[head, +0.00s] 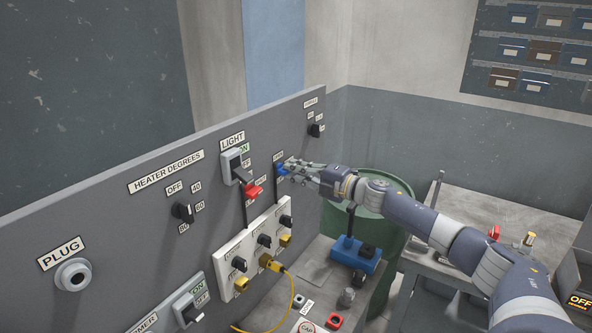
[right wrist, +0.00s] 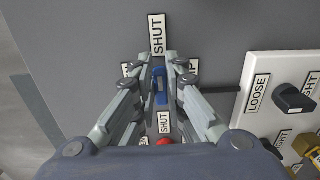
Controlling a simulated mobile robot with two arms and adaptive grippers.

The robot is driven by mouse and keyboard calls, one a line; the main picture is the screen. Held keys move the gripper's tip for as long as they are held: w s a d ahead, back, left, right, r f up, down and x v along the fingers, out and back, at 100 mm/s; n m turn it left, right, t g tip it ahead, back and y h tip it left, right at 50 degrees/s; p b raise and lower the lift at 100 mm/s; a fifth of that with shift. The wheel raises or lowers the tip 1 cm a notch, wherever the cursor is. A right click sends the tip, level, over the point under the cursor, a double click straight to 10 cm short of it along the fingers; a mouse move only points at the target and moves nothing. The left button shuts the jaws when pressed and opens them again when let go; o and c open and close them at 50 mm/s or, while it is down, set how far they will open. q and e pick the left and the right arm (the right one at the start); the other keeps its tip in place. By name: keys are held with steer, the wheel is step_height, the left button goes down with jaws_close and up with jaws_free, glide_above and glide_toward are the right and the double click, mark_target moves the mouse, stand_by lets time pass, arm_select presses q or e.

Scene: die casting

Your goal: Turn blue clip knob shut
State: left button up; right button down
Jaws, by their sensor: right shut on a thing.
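The blue clip knob (head: 282,169) sits on the grey panel, at the upper right of the white plate in the head view. My right gripper (head: 287,170) reaches it from the right and is shut on it. In the right wrist view the blue knob (right wrist: 160,86) lies between the two fingers of the right gripper (right wrist: 163,75). Its long side points toward the SHUT label (right wrist: 157,34). Other labels around the knob are partly hidden by the fingers. My left gripper is not in view.
A red clip knob (head: 253,190) is close by on the left. A white plate (head: 233,250) with black knobs and yellow connectors is below. A light switch (head: 236,165) and heater knob (head: 182,211) are further left. A green barrel (head: 385,185) stands behind my right arm.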

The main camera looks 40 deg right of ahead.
steer(key=c, duration=1.6)
jaws_free()
steer(key=shift+d, duration=0.1)
steer(key=shift+c, duration=0.2)
steer(key=v, duration=1.2)
steer(key=shift+f, duration=0.1)
